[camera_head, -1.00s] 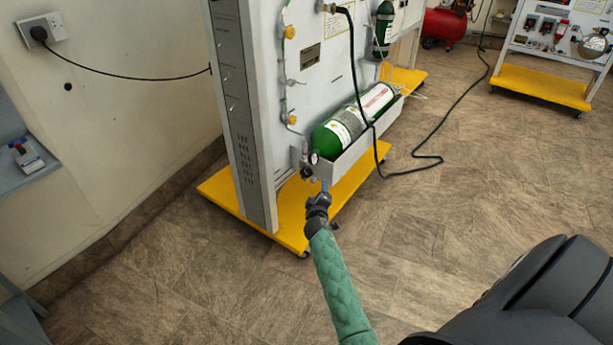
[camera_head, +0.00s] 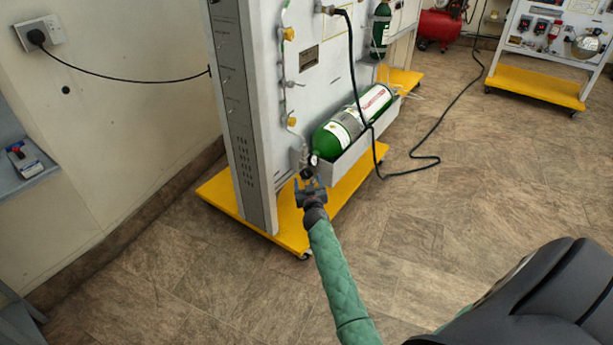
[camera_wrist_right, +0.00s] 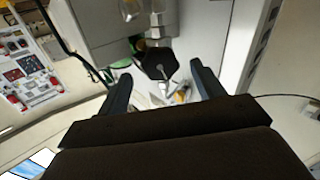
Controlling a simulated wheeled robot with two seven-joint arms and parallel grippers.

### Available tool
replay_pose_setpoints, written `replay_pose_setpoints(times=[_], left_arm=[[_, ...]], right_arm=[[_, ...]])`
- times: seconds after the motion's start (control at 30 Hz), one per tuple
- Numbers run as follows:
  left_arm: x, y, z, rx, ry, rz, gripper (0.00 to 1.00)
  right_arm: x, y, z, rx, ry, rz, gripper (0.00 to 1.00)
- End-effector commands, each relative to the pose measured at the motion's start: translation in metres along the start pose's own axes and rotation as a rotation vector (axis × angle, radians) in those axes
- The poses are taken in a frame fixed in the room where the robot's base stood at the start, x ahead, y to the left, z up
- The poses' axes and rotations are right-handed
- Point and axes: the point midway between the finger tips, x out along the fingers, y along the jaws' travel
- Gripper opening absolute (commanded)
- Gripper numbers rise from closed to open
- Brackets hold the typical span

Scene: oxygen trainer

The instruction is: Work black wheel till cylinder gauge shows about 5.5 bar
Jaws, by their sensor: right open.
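The black wheel (camera_wrist_right: 160,63) shows in the right wrist view, on a metal valve stem. It lies between and just beyond the two fingertips of my right gripper (camera_wrist_right: 158,82), which is open with nothing between its pads. In the head view the right gripper (camera_head: 311,188) is at the near end of the green cylinder (camera_head: 338,134), just below its valve. The gripper hides most of the wheel there. The cylinder gauge is a small dark round shape by the valve; its reading is too small to tell. My left gripper is not in view.
The cylinder lies in a grey tray (camera_head: 352,154) on the white trainer panel (camera_head: 320,85), which stands on a yellow wheeled base (camera_head: 232,205). A black cable (camera_head: 413,172) runs across the floor. A second trainer and red compressor stand behind. The floor in front is clear.

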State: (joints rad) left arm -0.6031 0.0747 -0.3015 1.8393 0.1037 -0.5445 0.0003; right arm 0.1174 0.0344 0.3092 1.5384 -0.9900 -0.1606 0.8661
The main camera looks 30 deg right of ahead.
Motion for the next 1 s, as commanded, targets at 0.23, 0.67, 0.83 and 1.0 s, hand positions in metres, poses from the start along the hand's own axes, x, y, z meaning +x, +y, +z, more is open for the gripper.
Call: replay_pose_setpoints(times=[0.23, 0.67, 0.83, 1.0], left_arm=[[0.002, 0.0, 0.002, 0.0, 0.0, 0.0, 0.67], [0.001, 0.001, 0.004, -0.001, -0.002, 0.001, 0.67], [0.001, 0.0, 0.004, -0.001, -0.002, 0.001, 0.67], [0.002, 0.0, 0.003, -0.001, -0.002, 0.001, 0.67]], right_arm=[[0.032, 0.0, 0.0, -0.001, 0.0, 0.0, 0.67], [0.043, 0.0, 0.0, -0.001, -0.001, 0.0, 0.67], [0.043, 0.0, 0.001, -0.001, -0.001, 0.0, 0.42], [0.042, -0.001, 0.001, -0.001, -0.001, 0.0, 0.23]])
